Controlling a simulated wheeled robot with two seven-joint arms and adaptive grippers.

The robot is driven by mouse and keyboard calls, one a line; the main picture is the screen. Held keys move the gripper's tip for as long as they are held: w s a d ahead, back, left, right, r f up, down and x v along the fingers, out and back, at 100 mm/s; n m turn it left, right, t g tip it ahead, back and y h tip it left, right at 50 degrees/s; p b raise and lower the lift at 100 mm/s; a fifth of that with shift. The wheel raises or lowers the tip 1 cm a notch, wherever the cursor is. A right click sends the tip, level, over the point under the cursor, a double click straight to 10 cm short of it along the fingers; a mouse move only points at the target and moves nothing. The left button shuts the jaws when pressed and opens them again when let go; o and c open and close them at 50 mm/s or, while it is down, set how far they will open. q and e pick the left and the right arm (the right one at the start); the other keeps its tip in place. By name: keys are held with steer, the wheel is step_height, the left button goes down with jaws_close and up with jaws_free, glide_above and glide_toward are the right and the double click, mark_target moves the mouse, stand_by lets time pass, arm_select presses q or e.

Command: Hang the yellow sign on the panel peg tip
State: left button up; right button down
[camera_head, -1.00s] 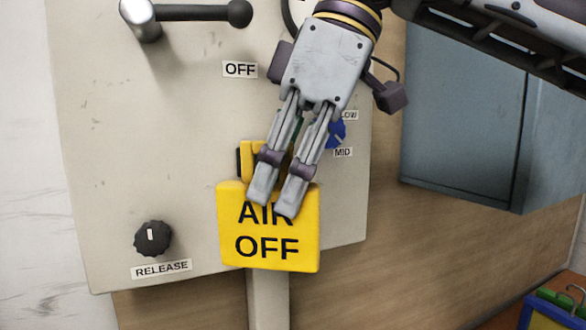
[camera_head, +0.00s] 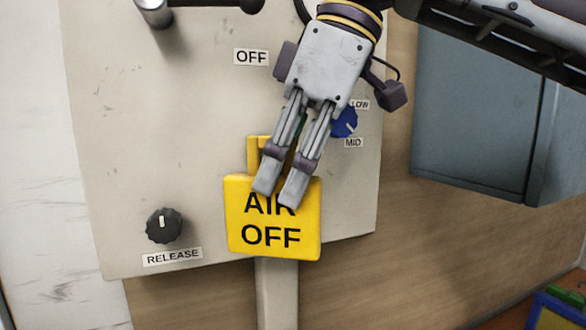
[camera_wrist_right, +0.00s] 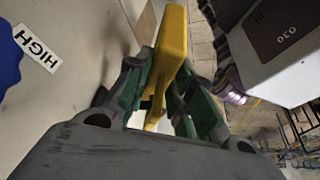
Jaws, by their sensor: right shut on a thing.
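The yellow sign (camera_head: 272,236) reads AIR OFF and has a yellow hanger part (camera_head: 257,150) at its top. My right gripper (camera_head: 280,192) is shut on it near its upper edge, in front of the beige panel (camera_head: 200,120). In the right wrist view the yellow sign (camera_wrist_right: 170,50) stands edge-on between the green-lined fingers of the right gripper (camera_wrist_right: 163,92). My left gripper is not in view.
A black RELEASE knob (camera_head: 164,225) is on the panel at lower left. A blue knob (camera_head: 345,122) is close to the right of my gripper. A blue-grey cabinet (camera_head: 480,120) stands at right. A blue-edged bin (camera_head: 560,308) is at lower right.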

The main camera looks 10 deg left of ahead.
steer(key=shift+w+a+f, duration=0.1)
steer(key=shift+w+f, duration=0.1)
steer(key=c, duration=1.7)
jaws_free()
steer(key=shift+o, duration=1.3)
steer(key=shift+a, duration=0.1)
steer(key=shift+o, duration=1.4)
steer(key=shift+w+a+f, duration=0.1)
steer(key=shift+w+a, duration=0.4)
steer(key=shift+w, duration=0.05)
steer(key=shift+s+d+r, duration=0.25)
steer(key=shift+s+d, duration=0.2)
steer(key=shift+d, duration=0.05)
steer(key=shift+w+r, duration=0.25)
steer(key=shift+r, duration=0.4)
steer(key=v, duration=1)
steer(key=shift+r, duration=0.1)
steer(key=shift+w, duration=0.1)
